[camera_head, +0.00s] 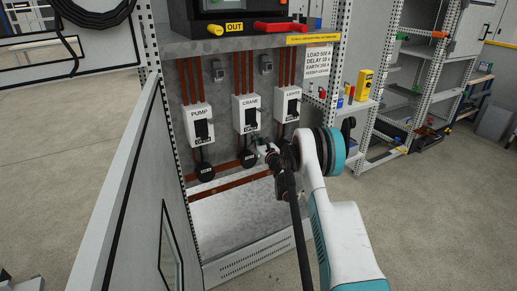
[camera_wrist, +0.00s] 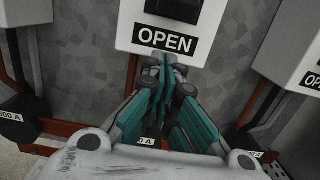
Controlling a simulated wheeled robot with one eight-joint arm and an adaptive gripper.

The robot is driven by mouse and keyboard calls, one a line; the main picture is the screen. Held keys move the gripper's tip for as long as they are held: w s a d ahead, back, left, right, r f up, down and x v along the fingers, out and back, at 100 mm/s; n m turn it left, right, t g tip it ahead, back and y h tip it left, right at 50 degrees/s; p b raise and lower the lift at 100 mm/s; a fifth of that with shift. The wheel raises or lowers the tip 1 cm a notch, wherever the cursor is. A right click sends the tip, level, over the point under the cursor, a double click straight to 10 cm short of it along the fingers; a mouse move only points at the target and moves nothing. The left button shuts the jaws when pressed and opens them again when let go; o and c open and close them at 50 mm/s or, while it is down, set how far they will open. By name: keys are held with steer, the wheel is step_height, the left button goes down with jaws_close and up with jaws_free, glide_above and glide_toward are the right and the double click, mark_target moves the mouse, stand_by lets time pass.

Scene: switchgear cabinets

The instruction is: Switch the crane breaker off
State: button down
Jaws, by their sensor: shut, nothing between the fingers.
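The crane breaker (camera_head: 239,104) is the middle white box of three on the cabinet's back panel, with a black handle (camera_head: 251,117) on its front. In the wrist view, the breaker's lower part (camera_wrist: 128,32) shows the handle (camera_wrist: 175,9), cut off by the top edge, above a label (camera_wrist: 166,40) reading OPEN. My gripper (camera_head: 262,145) is in front of the panel, just below and right of this breaker. In the wrist view my gripper (camera_wrist: 166,62) is shut and empty, its tips at the label's lower edge. Whether they touch the box cannot be told.
The pump breaker (camera_head: 191,115) hangs to the left and a third breaker (camera_head: 281,101) to the right. A black round fitting (camera_head: 204,172) sits below the pump breaker. A red handle (camera_head: 285,27) juts out above. An open cabinet door (camera_head: 120,190) stands at left.

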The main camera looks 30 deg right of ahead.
mark_target(255, 126)
steer(key=shift+s+r+b, duration=0.2)
steer(key=shift+s+r, duration=0.2)
steer(key=shift+r, duration=0.4)
steer(key=shift+s+r+b, duration=0.2)
steer(key=shift+s+r, duration=0.2)
steer(key=shift+r, duration=0.35)
steer(key=shift+s+r+g+p, duration=0.2)
steer(key=shift+g+p, duration=0.1)
steer(key=shift+p, duration=0.05)
steer(key=shift+s+r+g+p, duration=0.15)
steer(key=shift+r+g+p, duration=0.15)
steer(key=shift+g+p, duration=0.15)
steer(key=r+g+p, duration=0.1)
steer(key=s+r+g+p, duration=0.1)
steer(key=p, duration=0.1)
steer(key=r+g+p, duration=0.1)
steer(key=r+g, duration=0.1)
steer(key=shift+s+p, duration=0.3)
steer(key=shift+p, duration=0.1)
steer(key=shift+s+d+r+p, duration=0.15)
steer(key=shift+r+p, duration=0.4)
steer(key=shift+r, duration=1)
